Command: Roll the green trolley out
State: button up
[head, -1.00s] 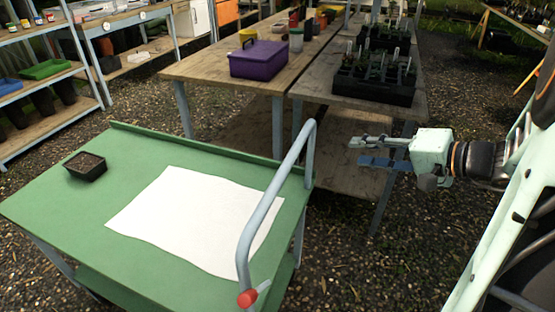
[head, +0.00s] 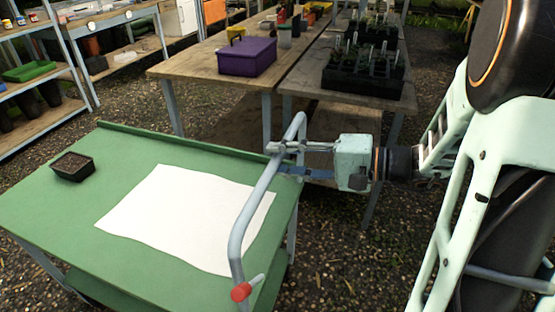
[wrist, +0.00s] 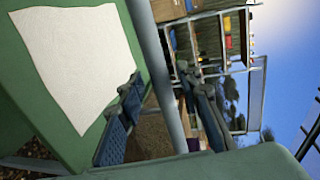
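The green trolley (head: 55,212) stands at the left in the head view, with a grey tube handle (head: 251,205) along its right end. The handle has a red end cap (head: 240,292). My gripper (head: 279,160) is at the upper part of the handle, coming from the right, with its fingers reaching across the tube. In the wrist view the handle (wrist: 156,65) runs between the two blue-padded fingers, with gaps on both sides. The gripper is open around the tube.
A white sheet (head: 185,215) and a small dark pot (head: 72,166) are on the trolley top. Behind stand wooden tables (head: 190,70) with a purple box (head: 247,56) and a black seedling tray (head: 362,75). Shelving (head: 45,75) is at the left. Gravel shows at the lower right.

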jog(key=shift+w+a+f, duration=0.15)
jog(key=shift+w+a, duration=0.05)
jog(key=shift+a, duration=0.4)
grip_shut()
